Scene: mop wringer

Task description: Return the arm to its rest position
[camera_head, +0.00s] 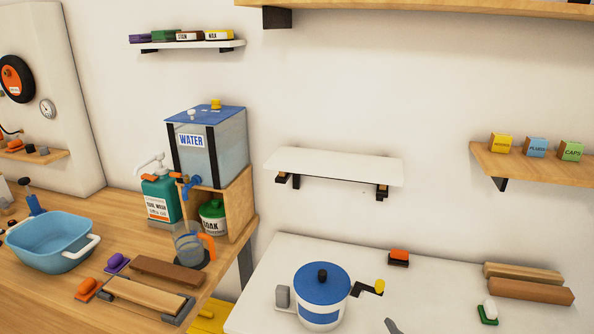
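Neither of my grippers shows in the head view, so I cannot see how either arm is placed or whether it holds anything. A white drum with a blue lid (322,284) stands upright on the white table (268,268). Its black crank with a yellow knob (379,286) points right. A grey block (283,297) sits at the drum's left side. A small grey shape (392,326) is cut off by the bottom edge; I cannot tell what it is.
The wooden bench at left holds a blue basin (52,241), a clear jug (190,246), a green bottle (160,198) and a water tank (207,145). Wooden bars (530,285) lie at the right of the white table. An empty white shelf (335,165) hangs above.

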